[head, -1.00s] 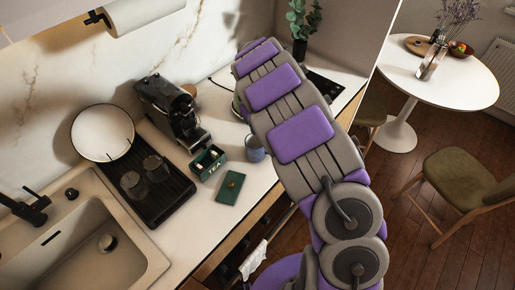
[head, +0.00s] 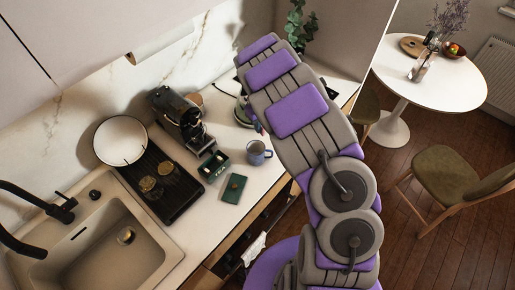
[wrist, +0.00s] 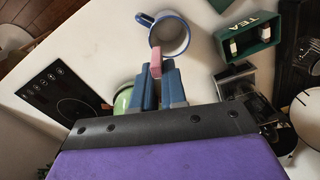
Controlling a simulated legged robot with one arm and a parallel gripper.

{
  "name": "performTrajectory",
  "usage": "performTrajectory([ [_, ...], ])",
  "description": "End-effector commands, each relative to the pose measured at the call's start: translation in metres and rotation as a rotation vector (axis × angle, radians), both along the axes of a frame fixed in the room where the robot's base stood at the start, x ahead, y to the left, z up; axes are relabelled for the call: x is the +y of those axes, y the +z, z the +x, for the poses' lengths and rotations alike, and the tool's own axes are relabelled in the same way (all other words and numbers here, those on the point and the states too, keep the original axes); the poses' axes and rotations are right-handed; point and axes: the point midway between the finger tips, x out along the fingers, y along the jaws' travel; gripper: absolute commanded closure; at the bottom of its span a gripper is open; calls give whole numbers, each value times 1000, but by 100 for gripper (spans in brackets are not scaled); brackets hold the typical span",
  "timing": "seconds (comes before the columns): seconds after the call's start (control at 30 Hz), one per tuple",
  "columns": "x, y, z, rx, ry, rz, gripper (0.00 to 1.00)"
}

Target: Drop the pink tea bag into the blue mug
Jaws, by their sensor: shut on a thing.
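The blue mug (head: 257,155) stands upright on the white counter in the head view, its handle to the right. In the wrist view, the mug (wrist: 184,50) shows its open top, with a blue rim and pale inside. My gripper (wrist: 157,74) is shut on the pink tea bag (wrist: 156,60), a small pink block between blue-grey fingers. In the wrist view the tea bag's tip overlaps the mug's near rim; its height above the mug I cannot tell.
A green tea box (head: 206,171) stands left of the mug, its green lid (head: 234,188) flat in front. A coffee machine (head: 176,112) and black drying rack (head: 185,196) with glasses stand farther left. The wrist view shows a black cooktop (wrist: 60,92) and green round object (wrist: 121,101).

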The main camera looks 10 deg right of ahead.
Motion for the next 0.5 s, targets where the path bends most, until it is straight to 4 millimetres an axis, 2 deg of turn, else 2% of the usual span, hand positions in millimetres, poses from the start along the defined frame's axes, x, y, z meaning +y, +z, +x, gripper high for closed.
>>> performTrajectory([
  [0.27,0,-15,-1,3,0,0,100],
  [0.5,0,-43,-2,5,0,0,100],
])
